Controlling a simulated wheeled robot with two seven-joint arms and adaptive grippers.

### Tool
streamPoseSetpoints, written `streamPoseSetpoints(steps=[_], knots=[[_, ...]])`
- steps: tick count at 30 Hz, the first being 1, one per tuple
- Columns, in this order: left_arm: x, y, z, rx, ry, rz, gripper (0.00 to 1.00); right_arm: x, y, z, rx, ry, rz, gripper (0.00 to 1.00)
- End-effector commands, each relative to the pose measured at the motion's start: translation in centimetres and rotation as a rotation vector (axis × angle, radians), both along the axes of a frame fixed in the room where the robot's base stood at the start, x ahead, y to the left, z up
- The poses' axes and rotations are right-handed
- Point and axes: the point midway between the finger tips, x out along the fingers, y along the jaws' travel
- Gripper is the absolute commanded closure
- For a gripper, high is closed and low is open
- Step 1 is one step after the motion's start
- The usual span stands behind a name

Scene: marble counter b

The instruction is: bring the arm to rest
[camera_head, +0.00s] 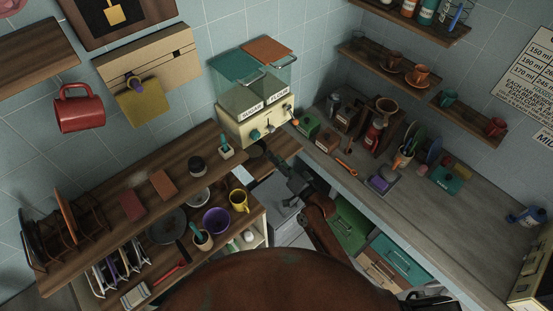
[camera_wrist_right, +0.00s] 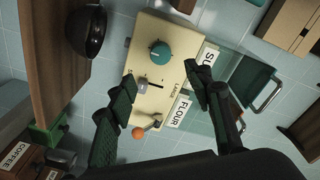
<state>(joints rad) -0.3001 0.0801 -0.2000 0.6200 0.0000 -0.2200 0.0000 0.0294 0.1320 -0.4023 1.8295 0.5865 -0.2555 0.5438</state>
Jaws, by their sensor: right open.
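My right arm (camera_head: 318,215) reaches up from the bottom of the head view into the corner of the counters. Its gripper (camera_head: 286,168) is in front of and below the cream dispenser (camera_head: 244,132), which is labelled sugar and flour. In the right wrist view the right gripper (camera_wrist_right: 160,82) has its two dark fingers spread apart with nothing held between them. The dispenser's front (camera_wrist_right: 165,35), with a teal knob, a small lever and an orange ball knob, lies beyond the fingers. I cannot tell whether they touch it. My left gripper is not in view.
A dark bowl (camera_wrist_right: 86,32) sits beside the dispenser. Green and brown canisters (camera_head: 307,124) stand to its right. The left shelf (camera_head: 125,206) holds blocks and jars; a yellow mug (camera_head: 239,201) and purple bowl (camera_head: 216,220) are below. The right counter (camera_head: 400,215) has clear room at its front.

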Motion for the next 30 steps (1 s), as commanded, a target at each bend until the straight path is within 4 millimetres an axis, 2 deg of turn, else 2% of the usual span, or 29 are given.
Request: streamPoseSetpoints(steps=[15,18,20,23,26,30], knots=[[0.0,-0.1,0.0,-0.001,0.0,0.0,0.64,-0.1,0.0,0.0,0.0,0.0,0.0,0.53],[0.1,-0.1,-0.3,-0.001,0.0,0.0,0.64,0.0,-0.3,-1.3,-0.014,0.011,-0.006,0.53],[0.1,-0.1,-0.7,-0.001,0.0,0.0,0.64,-0.1,-0.8,-3.2,-0.037,0.026,-0.016,0.53],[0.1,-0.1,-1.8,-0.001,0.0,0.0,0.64,-0.3,-2.3,-8.6,-0.103,0.07,-0.041,0.53],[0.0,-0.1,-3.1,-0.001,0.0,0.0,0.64,-1.2,-4.4,-15.6,-0.195,0.131,-0.068,0.53],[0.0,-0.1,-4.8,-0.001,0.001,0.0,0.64,-3.4,-7.5,-25.2,-0.328,0.219,-0.092,0.53]])
